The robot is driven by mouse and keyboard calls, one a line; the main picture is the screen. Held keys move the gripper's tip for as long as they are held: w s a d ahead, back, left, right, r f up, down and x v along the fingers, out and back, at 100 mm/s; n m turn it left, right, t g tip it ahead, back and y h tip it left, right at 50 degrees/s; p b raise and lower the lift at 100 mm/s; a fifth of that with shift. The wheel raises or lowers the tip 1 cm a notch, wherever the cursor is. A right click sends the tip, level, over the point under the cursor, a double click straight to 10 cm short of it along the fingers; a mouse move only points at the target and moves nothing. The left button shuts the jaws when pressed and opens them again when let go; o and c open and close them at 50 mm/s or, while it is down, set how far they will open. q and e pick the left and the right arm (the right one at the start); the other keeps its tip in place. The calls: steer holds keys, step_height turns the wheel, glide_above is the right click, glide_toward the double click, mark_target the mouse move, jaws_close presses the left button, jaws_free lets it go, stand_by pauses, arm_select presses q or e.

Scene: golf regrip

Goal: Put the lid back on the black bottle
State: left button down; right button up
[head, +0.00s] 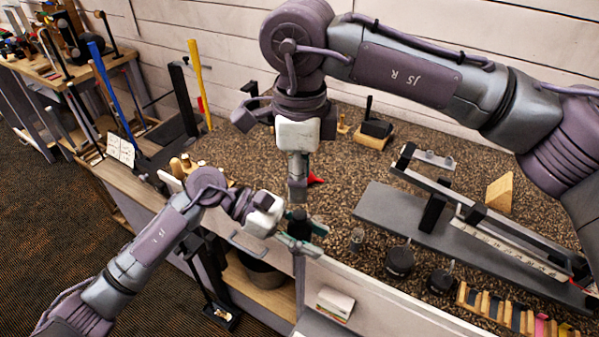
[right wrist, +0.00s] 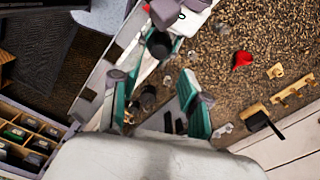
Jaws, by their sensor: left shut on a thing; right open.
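My left gripper (head: 300,228) is at the counter's front edge, its green-lined fingers shut on a small dark rounded thing (head: 298,213), which looks like the black bottle or its lid; I cannot tell which. In the right wrist view, the left gripper's dark round thing (right wrist: 158,45) is at the top. My right gripper (head: 298,190) points down just above the left one. Its fingers (right wrist: 160,100) are spread apart in the right wrist view. A dark shape (right wrist: 148,97) appears between them; I cannot tell what it is or whether it is touched.
The speckled counter (head: 345,150) holds a red piece (head: 315,180), a small clear jar (head: 357,238) and black round items (head: 400,260). A long grey bench fixture (head: 470,235) stands at right. A blue club (head: 105,80) and a yellow club (head: 196,75) stand at left.

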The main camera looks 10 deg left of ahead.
mark_target(300, 214)
steer(key=n, duration=0.4)
steer(key=shift+r, duration=0.1)
steer(key=shift+f, duration=4)
jaws_close()
